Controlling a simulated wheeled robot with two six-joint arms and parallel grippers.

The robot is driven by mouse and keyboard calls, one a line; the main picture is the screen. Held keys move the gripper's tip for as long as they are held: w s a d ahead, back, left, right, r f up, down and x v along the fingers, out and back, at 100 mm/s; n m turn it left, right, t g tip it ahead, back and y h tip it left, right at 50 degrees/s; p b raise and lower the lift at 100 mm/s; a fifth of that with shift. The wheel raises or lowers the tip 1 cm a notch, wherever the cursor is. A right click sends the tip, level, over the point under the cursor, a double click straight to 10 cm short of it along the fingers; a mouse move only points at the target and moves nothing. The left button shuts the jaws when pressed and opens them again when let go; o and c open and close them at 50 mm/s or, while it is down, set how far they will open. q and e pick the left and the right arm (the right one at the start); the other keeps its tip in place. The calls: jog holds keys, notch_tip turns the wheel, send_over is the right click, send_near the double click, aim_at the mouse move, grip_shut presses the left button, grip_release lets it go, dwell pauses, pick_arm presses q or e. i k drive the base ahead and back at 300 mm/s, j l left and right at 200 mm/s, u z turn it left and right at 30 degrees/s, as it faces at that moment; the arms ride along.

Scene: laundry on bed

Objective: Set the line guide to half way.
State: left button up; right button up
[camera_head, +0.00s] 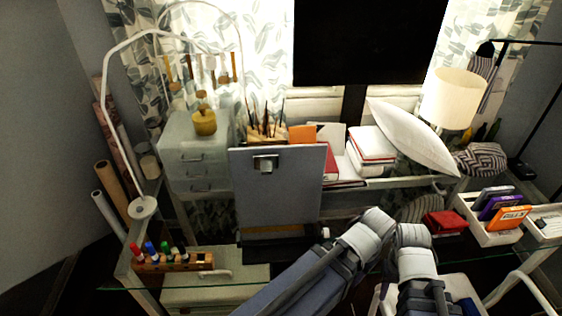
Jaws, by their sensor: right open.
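A grey upright board (283,190) with a metal clip (265,164) near its top stands on the desk at the centre. A dark horizontal bar (280,238) lies across its foot. I cannot tell for sure which part is the line guide. My right arm is folded at the lower centre right, its elbow beside the board's lower right corner. My right gripper (428,302) is at the bottom edge, open, apart from the board; its fingertips are hard to make out. My left gripper is not in view.
A grey drawer unit (195,155) and marker rack (172,262) stand left of the board. Books (372,146), a pillow (412,137) and a lamp (453,97) are behind to the right. A white tray (487,236) is at the right.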

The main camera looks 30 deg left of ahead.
aim_at(308, 229)
jog(key=k+l, duration=0.1)
jog(key=k, duration=0.85)
